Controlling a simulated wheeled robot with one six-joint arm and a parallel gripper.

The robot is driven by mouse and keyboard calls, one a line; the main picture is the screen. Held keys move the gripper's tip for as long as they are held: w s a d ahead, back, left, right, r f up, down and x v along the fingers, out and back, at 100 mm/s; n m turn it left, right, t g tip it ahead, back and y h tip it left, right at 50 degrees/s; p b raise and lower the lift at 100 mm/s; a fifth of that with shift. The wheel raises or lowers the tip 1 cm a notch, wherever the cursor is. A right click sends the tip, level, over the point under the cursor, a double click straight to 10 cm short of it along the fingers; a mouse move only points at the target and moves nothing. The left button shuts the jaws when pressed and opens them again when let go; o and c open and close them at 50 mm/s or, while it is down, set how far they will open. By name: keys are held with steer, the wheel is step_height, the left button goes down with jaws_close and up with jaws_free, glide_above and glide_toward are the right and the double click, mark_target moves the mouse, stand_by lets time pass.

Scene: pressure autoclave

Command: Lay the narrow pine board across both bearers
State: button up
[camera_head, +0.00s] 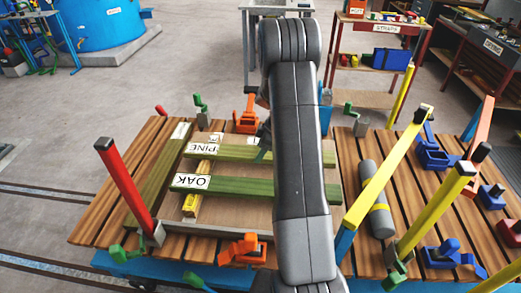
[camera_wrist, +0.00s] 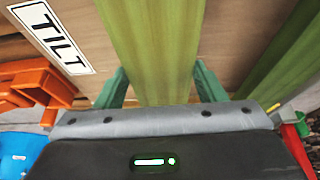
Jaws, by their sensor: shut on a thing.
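The green-tinted pine board (camera_head: 238,153), labelled PINE, runs left to right in the head view, over the recessed brown panel on the slatted bench. My gripper (camera_wrist: 160,90) is shut on a green board in the wrist view, with a teal finger on each side. In the head view a finger (camera_head: 263,155) shows at the pine board, so that is likely the one held. Contact under the pine board cannot be told.
A board labelled OAK (camera_head: 240,186) lies nearer, parallel to the pine board. A yellow bar (camera_head: 191,206) passes beneath the boards. Orange clamps stand at the far (camera_head: 247,115) and near (camera_head: 244,250) edges. Red (camera_head: 128,185) and yellow (camera_head: 388,168) posts rise at the sides.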

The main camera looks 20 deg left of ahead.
steer(key=o, duration=1.4)
steer(key=shift+c, duration=0.2)
steer(key=shift+r+p, duration=0.2)
steer(key=shift+p, duration=0.15)
steer(key=v, duration=1.1)
steer(key=shift+d+r+b, duration=0.3)
steer(key=shift+r+b, duration=0.05)
steer(key=shift+b, duration=0.1)
steer(key=x, duration=1.2)
steer(key=shift+a+f+p, duration=0.1)
steer(key=shift+p, duration=0.2)
steer(key=shift+w+r, duration=0.15)
steer(key=shift+r, duration=1.1)
